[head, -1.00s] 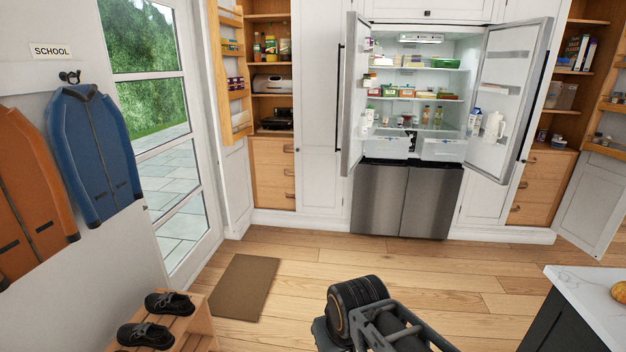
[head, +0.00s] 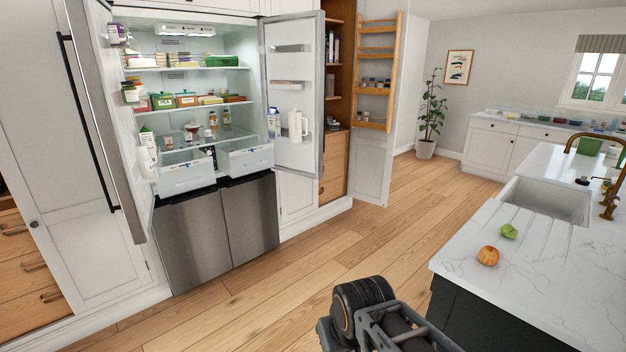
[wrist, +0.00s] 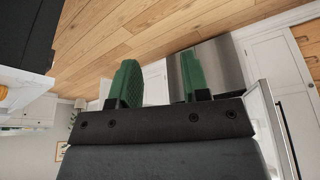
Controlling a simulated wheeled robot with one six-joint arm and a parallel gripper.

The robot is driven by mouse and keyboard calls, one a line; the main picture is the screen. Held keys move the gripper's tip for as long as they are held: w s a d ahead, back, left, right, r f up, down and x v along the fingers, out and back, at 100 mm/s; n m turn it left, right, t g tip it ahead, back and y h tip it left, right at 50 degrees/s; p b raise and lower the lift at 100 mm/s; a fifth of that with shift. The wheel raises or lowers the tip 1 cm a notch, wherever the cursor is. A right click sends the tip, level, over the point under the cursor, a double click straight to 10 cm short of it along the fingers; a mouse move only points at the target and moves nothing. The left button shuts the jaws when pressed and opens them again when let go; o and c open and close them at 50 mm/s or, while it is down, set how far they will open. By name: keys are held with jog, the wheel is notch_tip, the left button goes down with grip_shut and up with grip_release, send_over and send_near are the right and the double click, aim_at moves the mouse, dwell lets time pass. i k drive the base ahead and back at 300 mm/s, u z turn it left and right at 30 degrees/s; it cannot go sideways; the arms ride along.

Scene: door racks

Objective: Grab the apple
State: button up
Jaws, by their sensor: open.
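The apple (head: 488,256) is red and yellow and sits on the white marble counter (head: 565,285) near its left corner, in the head view. In the wrist view a small orange-yellow patch (wrist: 3,92) shows at the left edge on the counter; it may be the apple. My gripper shows in the wrist view with two green fingers (wrist: 158,84) spread apart and nothing between them. In the head view my dark arm is at the bottom middle, left of the counter, and the fingers do not show there. The gripper is apart from the apple.
A green pepper-like item (head: 509,231) lies just behind the apple. A sink (head: 545,200) with a brass faucet (head: 608,190) is farther back. The fridge (head: 215,235) stands open at left, its right door (head: 293,100) swung out. The wood floor (head: 350,235) between is clear.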

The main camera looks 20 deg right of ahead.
aim_at(488, 256)
jog(key=z, duration=1.15)
jog(key=i, duration=1.15)
jog(key=z, duration=0.65)
